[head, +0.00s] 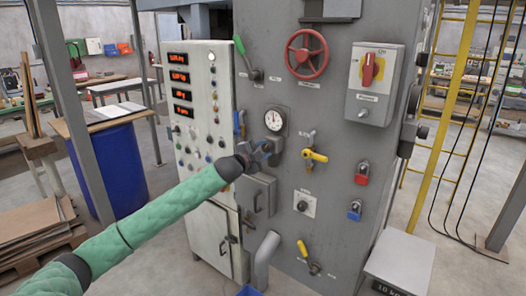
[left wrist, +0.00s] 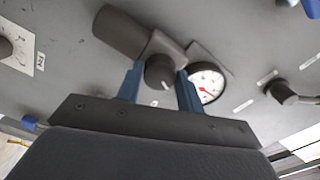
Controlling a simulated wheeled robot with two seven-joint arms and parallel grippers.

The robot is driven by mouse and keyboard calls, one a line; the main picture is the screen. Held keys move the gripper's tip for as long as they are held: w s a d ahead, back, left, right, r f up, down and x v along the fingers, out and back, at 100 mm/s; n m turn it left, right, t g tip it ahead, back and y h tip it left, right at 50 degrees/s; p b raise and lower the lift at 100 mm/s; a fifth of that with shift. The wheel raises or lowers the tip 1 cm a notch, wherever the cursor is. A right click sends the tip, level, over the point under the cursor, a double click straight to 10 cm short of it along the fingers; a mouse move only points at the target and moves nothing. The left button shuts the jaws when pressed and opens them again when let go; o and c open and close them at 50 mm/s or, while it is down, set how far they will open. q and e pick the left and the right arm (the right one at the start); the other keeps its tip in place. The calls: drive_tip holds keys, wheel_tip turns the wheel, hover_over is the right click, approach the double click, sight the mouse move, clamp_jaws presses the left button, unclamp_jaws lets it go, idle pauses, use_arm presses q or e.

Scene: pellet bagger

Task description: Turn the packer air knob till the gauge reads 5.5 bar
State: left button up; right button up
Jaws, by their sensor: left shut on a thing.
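The round white gauge (head: 275,121) is on the grey cabinet front; it also shows in the left wrist view (left wrist: 206,84) with a red needle, but its numbers are too small to read. The dark air knob (left wrist: 160,72) with a light mark sits just beside the gauge on a grey regulator body (left wrist: 168,47). My left gripper (head: 264,151) reaches to the cabinet just below the gauge. In the left wrist view its blue fingers (left wrist: 160,88) stand on both sides of the knob, shut on it. My right gripper is not in view.
Around the gauge are a yellow-handled valve (head: 314,155), a red handwheel (head: 306,54), a red rotary switch (head: 371,68) and a green lever (head: 241,46). A white panel (head: 205,120) with red displays is left. A grey box (head: 259,196) sits below the gripper.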

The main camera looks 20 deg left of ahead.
use_arm(q)
drive_tip(key=shift+m, duration=0.8)
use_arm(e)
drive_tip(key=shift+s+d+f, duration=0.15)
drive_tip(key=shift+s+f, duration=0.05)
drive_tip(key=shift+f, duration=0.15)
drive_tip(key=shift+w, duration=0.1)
use_arm(q)
drive_tip(key=o, duration=1)
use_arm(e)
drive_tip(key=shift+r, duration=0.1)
use_arm(q)
drive_tip(key=shift+s+a+f, duration=0.15)
drive_tip(key=shift+s, duration=0.2)
drive_tip(key=b+v, duration=0.3)
drive_tip(key=v, duration=0.4)
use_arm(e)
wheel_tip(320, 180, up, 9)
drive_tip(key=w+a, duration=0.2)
